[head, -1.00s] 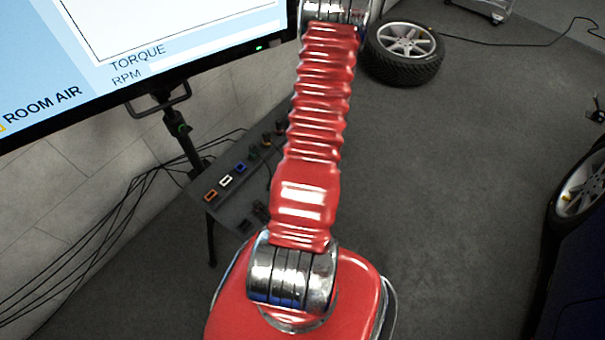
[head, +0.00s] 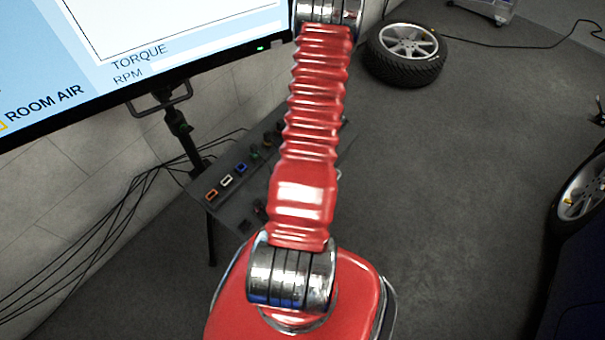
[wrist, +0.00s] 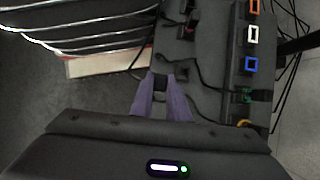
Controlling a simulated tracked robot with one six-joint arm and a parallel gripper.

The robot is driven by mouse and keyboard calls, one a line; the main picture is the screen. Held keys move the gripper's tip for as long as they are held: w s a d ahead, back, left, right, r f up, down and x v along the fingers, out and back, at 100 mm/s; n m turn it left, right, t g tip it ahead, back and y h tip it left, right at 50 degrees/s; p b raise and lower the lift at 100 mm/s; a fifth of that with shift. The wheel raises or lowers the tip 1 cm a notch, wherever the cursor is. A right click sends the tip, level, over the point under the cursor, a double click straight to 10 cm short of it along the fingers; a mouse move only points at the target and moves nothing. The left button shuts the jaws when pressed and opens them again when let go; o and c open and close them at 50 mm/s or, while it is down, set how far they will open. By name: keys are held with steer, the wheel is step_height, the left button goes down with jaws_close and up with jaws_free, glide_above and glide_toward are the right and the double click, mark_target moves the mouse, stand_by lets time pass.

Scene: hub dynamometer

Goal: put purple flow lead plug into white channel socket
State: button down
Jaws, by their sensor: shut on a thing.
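The white channel socket (wrist: 253,34) is a white-rimmed rectangular opening on the dark panel, between the orange socket (wrist: 254,7) and the blue socket (wrist: 251,65). In the head view the white socket (head: 227,180) lies left of my arm. My gripper (wrist: 161,88) shows at the lower middle of the wrist view, left of and apart from the white socket. Its jaws are shut on a small dark piece between the tips, taken as the flow lead plug (wrist: 160,81). Purple shows along both fingers; the plug's own colour is unclear. In the head view my arm hides the gripper.
A green socket (wrist: 247,96) with a dark plug and lead, and a yellow one (wrist: 245,122), follow along the panel (wrist: 214,75). Black cables hang beside the panel. A monitor (head: 140,60) stands above it. A tyre (head: 405,54) lies on the open floor.

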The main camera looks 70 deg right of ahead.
steer(key=shift+w+d, duration=1.35)
steer(key=shift+w, duration=3.15)
steer(key=shift+w+a, duration=2.15)
steer(key=shift+a, duration=5.3)
steer(key=w+d, duration=0.3)
steer(key=w, duration=0.9)
steer(key=shift+d+f, duration=0.2)
steer(key=shift+f, duration=0.2)
steer(key=shift+s, duration=0.15)
